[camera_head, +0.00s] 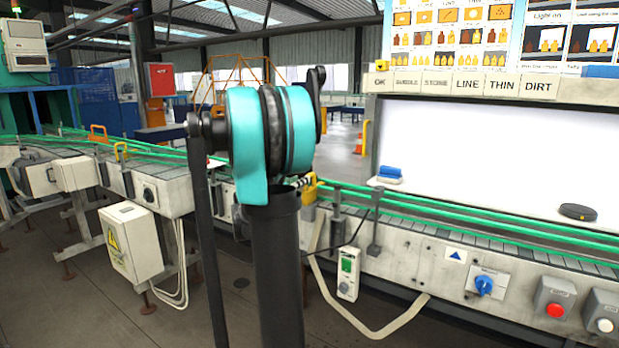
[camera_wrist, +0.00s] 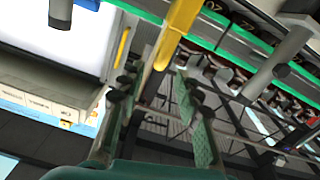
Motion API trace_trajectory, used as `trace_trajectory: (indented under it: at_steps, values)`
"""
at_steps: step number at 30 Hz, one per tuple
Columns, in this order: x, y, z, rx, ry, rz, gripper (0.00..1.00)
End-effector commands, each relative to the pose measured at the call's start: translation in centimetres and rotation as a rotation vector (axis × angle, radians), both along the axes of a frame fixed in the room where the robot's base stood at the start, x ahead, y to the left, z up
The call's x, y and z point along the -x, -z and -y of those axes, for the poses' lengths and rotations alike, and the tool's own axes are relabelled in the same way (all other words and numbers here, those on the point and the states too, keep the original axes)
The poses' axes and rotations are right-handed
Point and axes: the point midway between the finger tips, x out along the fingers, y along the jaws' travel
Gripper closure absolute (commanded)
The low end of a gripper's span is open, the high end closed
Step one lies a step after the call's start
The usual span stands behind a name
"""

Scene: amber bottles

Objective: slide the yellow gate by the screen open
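The yellow gate (camera_head: 309,188) by the white screen shows only in part in the head view; my arm's dark column and teal joint cover the rest. In the wrist view a thick yellow bar (camera_wrist: 180,25) comes down from the top edge, and its lower end lies between my fingertips in the picture. My gripper (camera_wrist: 155,85) has its two fingers spread apart. I cannot tell whether either finger touches the bar. A thinner yellow handle (camera_wrist: 122,46) shows left of the bar. My gripper is hidden behind my arm in the head view.
The conveyor's green rails (camera_head: 450,217) run along the white screen (camera_head: 490,150). A blue-handled block (camera_head: 389,174) and a dark disc (camera_head: 577,211) sit there. A blue knob (camera_head: 484,285) and a red button (camera_head: 555,310) are on the front. Dark bottles (camera_wrist: 240,45) stand near the bar.

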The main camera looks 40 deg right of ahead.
Motion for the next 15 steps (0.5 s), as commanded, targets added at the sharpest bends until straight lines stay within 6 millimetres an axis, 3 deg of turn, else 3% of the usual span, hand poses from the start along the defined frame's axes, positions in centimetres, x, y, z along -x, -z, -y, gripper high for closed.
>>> trace_trajectory:
  at_steps: [6,15]
  values:
    - [-1.5,0.0,3.9,0.0,0.003,0.0,0.66]
    - [-2.5,0.0,6.4,-0.001,0.001,0.0,0.66]
